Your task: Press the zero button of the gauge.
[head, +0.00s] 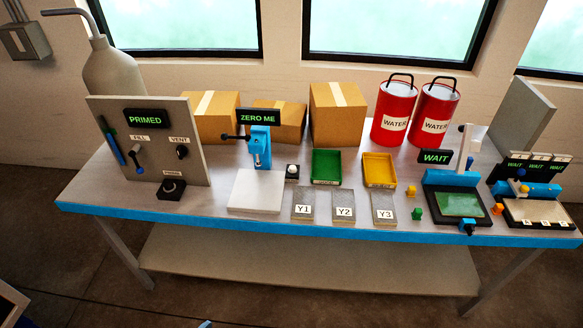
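The gauge (261,150) is a blue stand on a white base plate (257,190), left of the middle of the table. Its dark display (259,117) reads "ZERO ME" in green. A black lever with a round knob sticks out to its left. A small black block with a white round button (292,171) stands just right of the gauge; I cannot read any label on it. Neither of my grippers can be made out in the head view, and nothing touches the gauge or the button.
A grey panel (117,172) reading "PRIMED" stands left of the gauge. Plates Y1 (303,209), Y2 (343,212) and Y3 (384,213) lie to the right, before a green tray (326,166) and a yellow tray (379,170). Devices reading "WAIT" (435,157) stand at right.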

